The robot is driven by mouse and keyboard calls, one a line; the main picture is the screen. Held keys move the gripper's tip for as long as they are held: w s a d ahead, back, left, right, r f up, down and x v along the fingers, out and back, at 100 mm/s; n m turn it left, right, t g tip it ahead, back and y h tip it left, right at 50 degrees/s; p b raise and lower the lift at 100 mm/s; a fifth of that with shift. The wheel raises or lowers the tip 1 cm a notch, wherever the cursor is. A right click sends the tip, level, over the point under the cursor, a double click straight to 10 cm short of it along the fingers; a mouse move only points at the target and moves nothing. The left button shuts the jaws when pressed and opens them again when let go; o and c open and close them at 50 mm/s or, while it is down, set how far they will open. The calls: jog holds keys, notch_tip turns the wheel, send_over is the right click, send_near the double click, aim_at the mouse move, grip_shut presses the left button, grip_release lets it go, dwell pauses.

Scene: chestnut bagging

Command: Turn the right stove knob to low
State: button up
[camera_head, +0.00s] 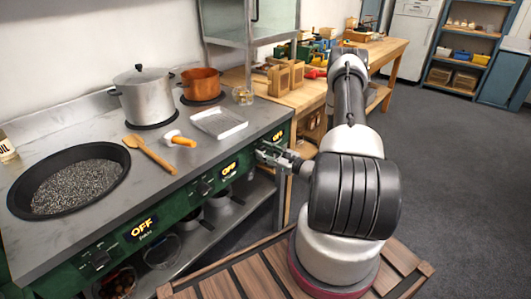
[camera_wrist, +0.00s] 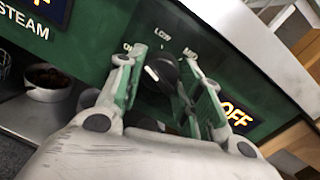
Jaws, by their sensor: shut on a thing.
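The right stove knob (camera_wrist: 160,74) is black with a white pointer mark, on the green front panel in the wrist view. The mark lies toward the upper left, on the side of a partly hidden label. A "LOW" label shows above the knob. My gripper (camera_wrist: 162,66) has its green-and-grey fingers on either side of the knob and is shut on it. In the head view my gripper (camera_head: 266,153) is at the right end of the stove front and hides the knob. The right display (camera_head: 278,136) reads OFF; it also shows in the wrist view (camera_wrist: 236,114).
The stove top holds a pan of dark grains (camera_head: 80,187), a steel pot (camera_head: 147,97), a copper pot (camera_head: 201,83), a wooden spatula (camera_head: 150,154) and a white tray (camera_head: 219,123). A wooden bench (camera_head: 310,92) stands beyond. Grey floor is open to the right.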

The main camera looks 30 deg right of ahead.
jog(key=m, duration=0.4)
jog(key=shift+m+t, duration=0.3)
jog(key=shift+m, duration=0.1)
jog(key=shift+a+f+m, duration=0.1)
jog(key=shift+m, duration=1.7)
jog(key=shift+m+h, duration=0.3)
jog(key=o, duration=1)
jog(key=shift+o, duration=0.2)
jog(key=shift+s, duration=0.1)
jog(key=v, duration=1.2)
jog(key=shift+f, duration=0.2)
